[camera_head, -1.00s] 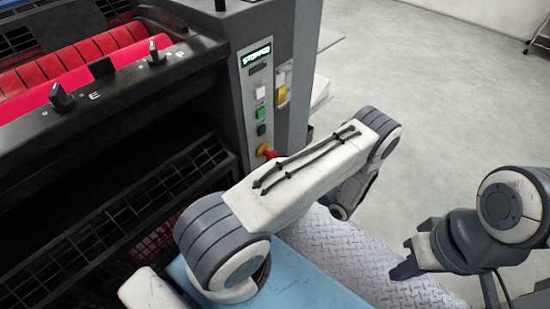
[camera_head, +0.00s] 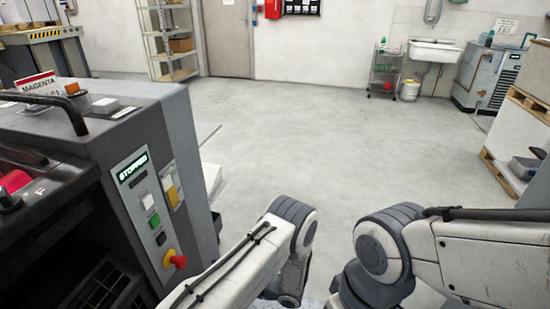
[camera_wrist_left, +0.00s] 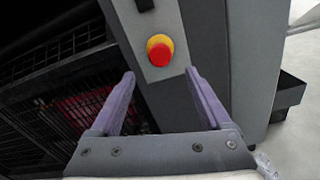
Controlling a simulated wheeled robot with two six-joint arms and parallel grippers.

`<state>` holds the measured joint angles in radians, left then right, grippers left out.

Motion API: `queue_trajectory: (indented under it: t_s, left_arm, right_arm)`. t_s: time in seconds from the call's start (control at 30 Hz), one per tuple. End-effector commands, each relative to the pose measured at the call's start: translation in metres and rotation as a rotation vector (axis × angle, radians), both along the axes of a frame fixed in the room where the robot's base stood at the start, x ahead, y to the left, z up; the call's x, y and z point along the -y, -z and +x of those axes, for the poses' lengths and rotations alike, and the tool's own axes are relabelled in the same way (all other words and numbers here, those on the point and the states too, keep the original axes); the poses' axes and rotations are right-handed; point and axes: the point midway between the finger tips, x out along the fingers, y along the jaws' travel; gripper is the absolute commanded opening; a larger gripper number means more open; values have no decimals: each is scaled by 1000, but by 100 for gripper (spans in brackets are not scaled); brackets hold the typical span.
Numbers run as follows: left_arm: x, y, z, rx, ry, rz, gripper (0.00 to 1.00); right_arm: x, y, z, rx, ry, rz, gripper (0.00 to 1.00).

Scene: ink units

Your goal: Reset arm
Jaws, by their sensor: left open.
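My left arm (camera_head: 235,271) comes in at the bottom centre of the head view beside the grey machine. Its gripper shows in the left wrist view (camera_wrist_left: 160,73), with two purple fingers spread apart and nothing between them. Beyond the fingertips is a red button on a yellow collar (camera_wrist_left: 161,50), apart from both fingers. The same red button (camera_head: 178,262) is low on the machine's panel in the head view. My right arm (camera_head: 430,245) reaches in at the lower right; its gripper is out of view.
The machine (camera_head: 150,130) stands close at the left, with a panel display reading STOPPED (camera_head: 132,168). The floor (camera_head: 320,130) ahead is clear. Pallets with boxes (camera_head: 515,135) stand at the right. A shelf (camera_head: 170,40), door, trolley and sink line the far wall.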

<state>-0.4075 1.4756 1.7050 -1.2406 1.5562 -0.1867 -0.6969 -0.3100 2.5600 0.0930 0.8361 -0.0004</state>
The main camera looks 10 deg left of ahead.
Motion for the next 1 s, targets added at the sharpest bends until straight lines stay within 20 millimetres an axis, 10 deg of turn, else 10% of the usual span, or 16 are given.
queue_trajectory:
  t_s: [0.37,1.0]
  left_arm:
    - [51,-90,-23,251,-240,-292,81]
    - [184,-214,-161,726,-799,-1181,81]
  right_arm:
    - [0,0,0,0,0,0,0]
    - [0,0,0,0,0,0,0]
